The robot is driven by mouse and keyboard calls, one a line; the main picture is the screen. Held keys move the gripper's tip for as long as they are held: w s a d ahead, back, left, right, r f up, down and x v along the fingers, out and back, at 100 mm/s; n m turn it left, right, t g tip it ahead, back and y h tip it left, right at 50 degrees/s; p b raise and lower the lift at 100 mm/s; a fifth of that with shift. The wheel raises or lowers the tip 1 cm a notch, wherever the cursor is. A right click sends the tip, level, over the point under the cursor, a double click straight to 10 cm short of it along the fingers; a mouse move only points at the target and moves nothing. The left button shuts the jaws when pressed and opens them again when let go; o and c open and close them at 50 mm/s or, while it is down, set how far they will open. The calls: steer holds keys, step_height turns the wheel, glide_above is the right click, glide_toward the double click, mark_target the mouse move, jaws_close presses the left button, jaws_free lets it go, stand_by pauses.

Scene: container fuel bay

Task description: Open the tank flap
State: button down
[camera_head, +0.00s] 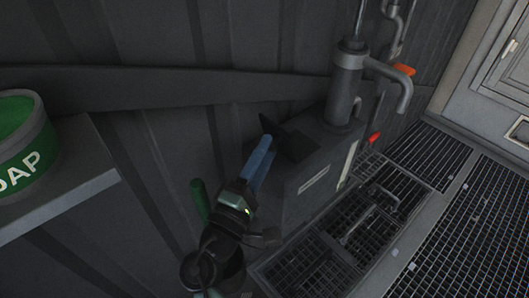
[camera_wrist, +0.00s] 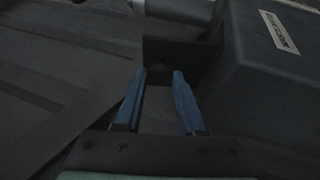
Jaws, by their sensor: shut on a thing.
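The grey tank (camera_head: 318,165) stands against the corrugated wall, with a pump column on top. Its dark flap (camera_head: 288,140) shows as a thin plate tilted up at the left end of the tank top. My gripper (camera_head: 266,141) reaches in from below left, its blue fingers at the flap's left edge. In the wrist view the flap (camera_wrist: 180,52) is a dark plate just beyond the fingertips of my gripper (camera_wrist: 161,75), beside the tank (camera_wrist: 265,85). The fingers are shut on the flap with a gap between them. The exact contact is dark, and the opening under the flap is hidden.
The pump (camera_head: 346,85) with its curved spout rises behind the flap. A green soap tub (camera_head: 25,150) sits on a shelf (camera_head: 85,165) at the left. Floor grating (camera_head: 395,165) lies right of the tank. A red handle (camera_head: 373,138) is near the pipes.

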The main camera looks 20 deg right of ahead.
steer(key=shift+r, duration=0.1)
steer(key=d+r+m+g+y+p, duration=0.1)
steer(key=p, duration=0.5)
steer(key=shift+w+d+r+g, duration=0.1)
steer(key=shift+w+d+g, duration=0.1)
steer(key=shift+g, duration=0.2)
steer(key=c, duration=0.5)
jaws_free()
steer(key=shift+s+a+y, duration=0.1)
steer(key=shift+a+y, duration=0.05)
steer(key=shift+y, duration=0.15)
steer(key=p+v, duration=0.1)
steer(key=v, duration=1.1)
steer(key=shift+s+a, duration=0.25)
